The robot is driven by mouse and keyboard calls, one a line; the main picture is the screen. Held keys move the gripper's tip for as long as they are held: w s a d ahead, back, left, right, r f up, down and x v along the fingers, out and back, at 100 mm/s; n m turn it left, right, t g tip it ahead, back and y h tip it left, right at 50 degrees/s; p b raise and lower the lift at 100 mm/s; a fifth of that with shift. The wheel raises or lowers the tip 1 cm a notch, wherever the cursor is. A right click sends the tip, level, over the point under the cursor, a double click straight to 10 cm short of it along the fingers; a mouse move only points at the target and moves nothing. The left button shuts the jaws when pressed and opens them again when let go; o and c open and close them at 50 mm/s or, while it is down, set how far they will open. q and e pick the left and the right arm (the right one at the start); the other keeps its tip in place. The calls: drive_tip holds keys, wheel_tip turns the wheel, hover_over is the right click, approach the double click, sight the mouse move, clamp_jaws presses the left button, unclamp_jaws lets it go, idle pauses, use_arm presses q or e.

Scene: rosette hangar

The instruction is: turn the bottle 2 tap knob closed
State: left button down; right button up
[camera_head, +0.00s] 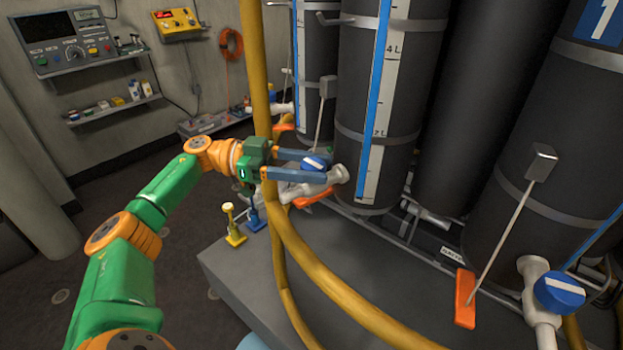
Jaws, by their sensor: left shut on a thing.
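The tap knob (315,161) is blue with a white bar, on a white tap (339,174) low at the front of the middle dark bottle (378,100). Its bottle number is not visible. My left gripper (325,167) reaches in from the left, its two blue-grey fingers on either side of this knob, shut on it. The near finger hides the knob's lower part. My right gripper is not in view.
A yellow hose (258,80) rises close behind my left gripper and curves across the grey platform (250,275). The bottle marked 1 (570,120) has its own blue knob (559,292). Orange levers (465,298) hang by the bottles. A wall shelf (113,108) stands at left.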

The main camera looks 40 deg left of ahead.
use_arm(q)
drive_tip(key=shift+m+g+h, duration=0.5)
drive_tip(key=shift+m+g, duration=0.3)
drive_tip(key=shift+g, duration=0.4)
drive_tip(key=shift+m+g, duration=0.3)
drive_tip(key=shift+g, duration=0.2)
drive_tip(key=shift+c, duration=1.3)
unclamp_jaws()
drive_tip(key=shift+d, duration=0.15)
